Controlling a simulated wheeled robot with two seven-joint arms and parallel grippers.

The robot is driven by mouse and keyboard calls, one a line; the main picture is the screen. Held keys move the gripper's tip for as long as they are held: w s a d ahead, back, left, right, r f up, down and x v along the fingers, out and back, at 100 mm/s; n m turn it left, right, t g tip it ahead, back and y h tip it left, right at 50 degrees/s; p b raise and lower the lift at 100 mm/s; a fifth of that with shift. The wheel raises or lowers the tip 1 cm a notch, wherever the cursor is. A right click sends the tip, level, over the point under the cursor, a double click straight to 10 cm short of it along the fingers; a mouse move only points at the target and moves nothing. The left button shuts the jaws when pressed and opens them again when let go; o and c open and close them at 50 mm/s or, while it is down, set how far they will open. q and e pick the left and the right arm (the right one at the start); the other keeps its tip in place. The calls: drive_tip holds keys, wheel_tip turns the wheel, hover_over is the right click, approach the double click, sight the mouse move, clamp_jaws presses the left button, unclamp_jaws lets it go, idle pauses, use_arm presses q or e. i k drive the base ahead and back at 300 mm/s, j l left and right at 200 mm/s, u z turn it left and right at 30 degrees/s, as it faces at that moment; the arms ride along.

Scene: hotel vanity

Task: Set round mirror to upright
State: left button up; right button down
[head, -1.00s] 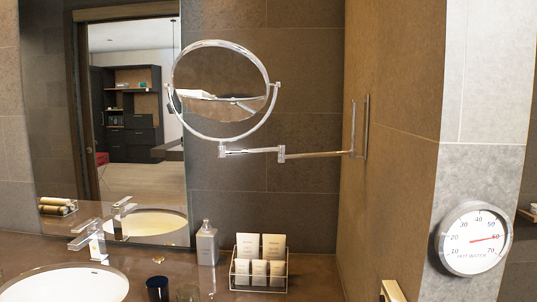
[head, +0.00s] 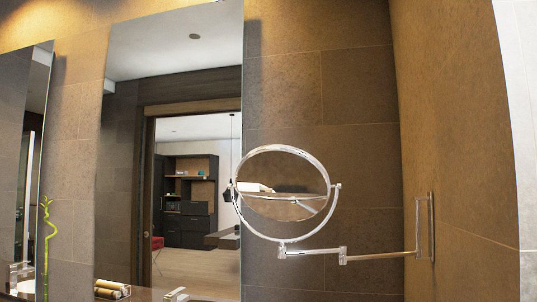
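The round mirror (head: 285,210) hangs in a chrome yoke at the right of the big wall mirror in the head view. Its disc looks like a flattened oval, tipped back or forward about side pivots on the yoke, not in line with it. I cannot tell which way it tips. A pale object shows as a reflection in its face. A jointed chrome arm (head: 380,256) runs from below the yoke to a bracket (head: 425,227) on the right side wall. Neither of my grippers is in view, and nothing is seen touching the mirror.
The large wall mirror (head: 125,180) stands behind and left, reflecting a room with dark shelves. A green bamboo stalk (head: 48,245) is at far left. A faucet top (head: 176,294) shows at the bottom. The brown tiled side wall (head: 465,130) bounds the right.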

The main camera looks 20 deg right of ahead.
sight(283, 183)
drive_tip(key=i+j, duration=0.15)
drive_tip(key=j, duration=0.25)
drive_tip(key=i+j, duration=0.15)
drive_tip(key=j, duration=0.25)
drive_tip(key=i+j, duration=0.15)
drive_tip(key=j, duration=0.3)
drive_tip(key=i+j, duration=0.15)
drive_tip(key=j, duration=0.25)
drive_tip(key=i+j, duration=0.1)
drive_tip(key=j, duration=0.3)
drive_tip(key=i+j, duration=0.15)
drive_tip(key=j, duration=0.25)
drive_tip(key=z, duration=2.75)
